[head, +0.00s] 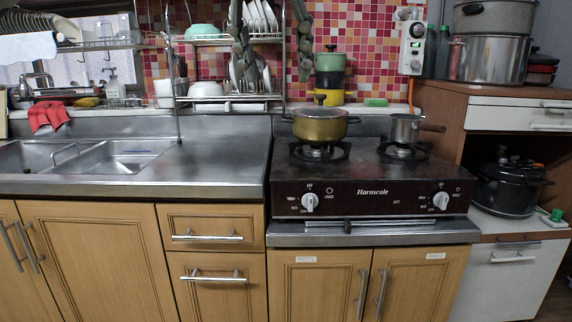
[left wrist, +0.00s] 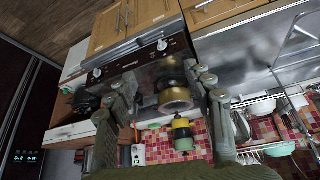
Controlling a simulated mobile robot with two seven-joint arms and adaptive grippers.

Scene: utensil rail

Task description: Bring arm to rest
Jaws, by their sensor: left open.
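My left gripper (head: 279,80) hangs in from the top of the head view. Its two dark olive fingers are spread apart in front of the tiled wall and dish rack. In the left wrist view the same gripper (left wrist: 163,76) shows both fingers wide apart, with nothing held between them. The brass-coloured pot (head: 320,128) sits on the left burner of the stove (head: 372,195), below the gripper in the head view. The pot also shows beyond the fingers in the left wrist view (left wrist: 175,99), which is turned over. My right gripper is in neither view.
A dish rack (head: 228,98) with bowls and plates stands behind the counter. A small saucepan (head: 404,129) is on the right burner. Stacked green and yellow pots (head: 329,80) stand behind the stove. The steel counter (head: 215,163) left of the stove is clear.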

